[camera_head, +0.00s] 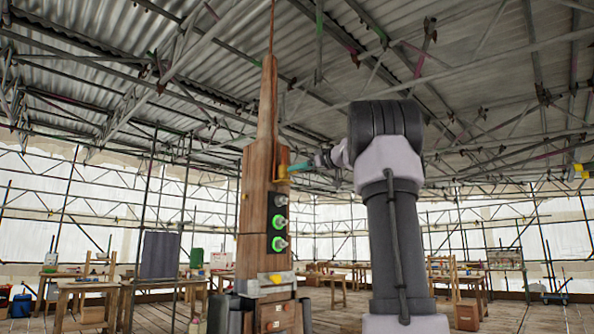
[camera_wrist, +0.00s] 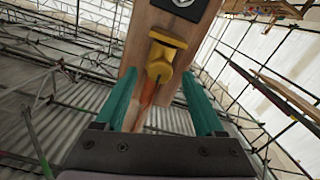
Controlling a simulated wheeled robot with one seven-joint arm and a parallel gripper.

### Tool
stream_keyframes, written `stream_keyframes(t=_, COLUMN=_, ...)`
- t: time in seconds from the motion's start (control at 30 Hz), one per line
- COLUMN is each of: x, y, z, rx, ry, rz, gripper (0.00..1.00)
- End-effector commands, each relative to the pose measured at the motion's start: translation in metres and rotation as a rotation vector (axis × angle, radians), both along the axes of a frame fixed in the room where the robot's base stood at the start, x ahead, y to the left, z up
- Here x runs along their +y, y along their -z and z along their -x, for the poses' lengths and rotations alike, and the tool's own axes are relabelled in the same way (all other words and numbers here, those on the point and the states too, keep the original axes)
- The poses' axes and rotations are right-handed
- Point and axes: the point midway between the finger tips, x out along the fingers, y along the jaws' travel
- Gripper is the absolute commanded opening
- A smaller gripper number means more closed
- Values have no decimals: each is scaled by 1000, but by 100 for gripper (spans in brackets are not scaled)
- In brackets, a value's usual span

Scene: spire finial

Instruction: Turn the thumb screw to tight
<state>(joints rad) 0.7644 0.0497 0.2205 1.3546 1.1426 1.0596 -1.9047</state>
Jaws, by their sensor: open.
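A tall wooden spire (camera_head: 251,205) stands upright in the middle of the head view. Its face carries a column of silver knobs on dark plates; the lower two, such as the middle knob (camera_head: 279,222), have green rings, and the top knob (camera_head: 281,200) shows none. A yellow fitting (camera_head: 283,173) sticks out above them; in the wrist view it (camera_wrist: 160,60) projects from the wood. I cannot tell which is the thumb screw. My gripper (camera_head: 300,166) is open, its teal fingers (camera_wrist: 158,76) either side of the yellow fitting with gaps, contact not visible.
A dark plate with a pale ring (camera_wrist: 182,2) is cut off at the wrist view's top edge. A yellow part (camera_head: 275,279) sits low on the spire. Workbenches (camera_head: 92,288) stand well behind, and scaffold poles surround the place. The air right of the spire holds my arm.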

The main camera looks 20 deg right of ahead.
Motion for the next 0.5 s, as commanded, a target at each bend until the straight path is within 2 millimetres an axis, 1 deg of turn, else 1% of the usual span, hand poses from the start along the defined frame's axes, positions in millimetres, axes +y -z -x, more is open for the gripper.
stream_keyframes(t=0.03, x=2, y=0, z=-6, rx=0, ry=-2, rz=0, gripper=71)
stream_keyframes(t=0.1, x=4, y=1, z=-13, rx=1, ry=-1, rz=1, gripper=71)
stream_keyframes(t=0.2, x=7, y=0, z=-18, rx=0, ry=-1, rz=0, gripper=71)
stream_keyframes(t=0.5, x=7, y=0, z=-20, rx=1, ry=0, rz=0, gripper=71)
